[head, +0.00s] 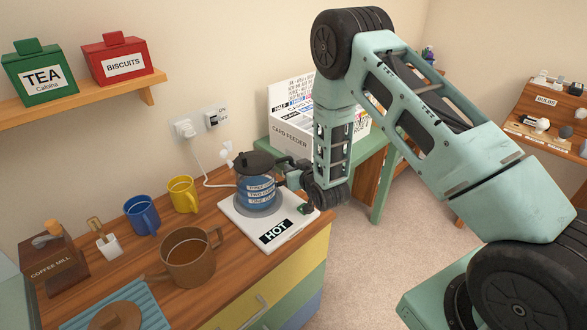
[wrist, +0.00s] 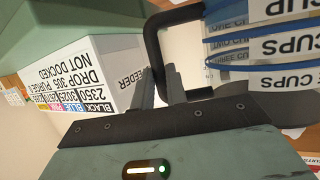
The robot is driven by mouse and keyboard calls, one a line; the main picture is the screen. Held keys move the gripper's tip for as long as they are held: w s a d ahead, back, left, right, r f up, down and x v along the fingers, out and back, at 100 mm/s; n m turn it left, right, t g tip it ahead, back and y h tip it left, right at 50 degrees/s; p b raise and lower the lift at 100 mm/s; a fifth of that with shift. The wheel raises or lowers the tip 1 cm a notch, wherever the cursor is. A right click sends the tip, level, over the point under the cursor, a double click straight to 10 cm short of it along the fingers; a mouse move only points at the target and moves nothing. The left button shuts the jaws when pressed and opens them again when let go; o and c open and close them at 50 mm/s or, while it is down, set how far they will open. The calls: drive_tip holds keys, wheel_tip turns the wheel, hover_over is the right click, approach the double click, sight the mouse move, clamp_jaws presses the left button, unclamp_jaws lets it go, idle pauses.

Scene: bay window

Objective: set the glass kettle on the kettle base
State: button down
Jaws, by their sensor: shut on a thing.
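The glass kettle (head: 257,187) has a dark lid, blue bands and cup labels, and looks upright. It is at the white kettle base (head: 292,243), which has a HOT label and sits at the counter's right end. I cannot tell whether the kettle's bottom touches the base or hovers just above it. My gripper (head: 290,172) is at the kettle's right side, shut on its dark handle. In the wrist view the fingers (wrist: 172,88) close on the black handle (wrist: 153,42), with the glass kettle (wrist: 235,78) to the right. The kettle hides part of the base.
A brown pot (head: 188,262), yellow mug (head: 183,195), blue mug (head: 142,216) and coffee mill (head: 55,262) stand left on the wooden counter (head: 235,275). A white cord (head: 204,172) runs from the wall socket behind the kettle. A card feeder (head: 300,135) stands beyond.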

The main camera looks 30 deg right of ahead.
drive_tip(key=shift+w, duration=0.1)
drive_tip(key=c, duration=1.4)
unclamp_jaws()
drive_tip(key=shift+o, duration=0.4)
drive_tip(key=shift+f, duration=0.1)
drive_tip(key=p+v, duration=0.4)
drive_tip(key=v, duration=1.3)
drive_tip(key=shift+s+r, duration=0.2)
drive_tip(key=shift+r, duration=0.05)
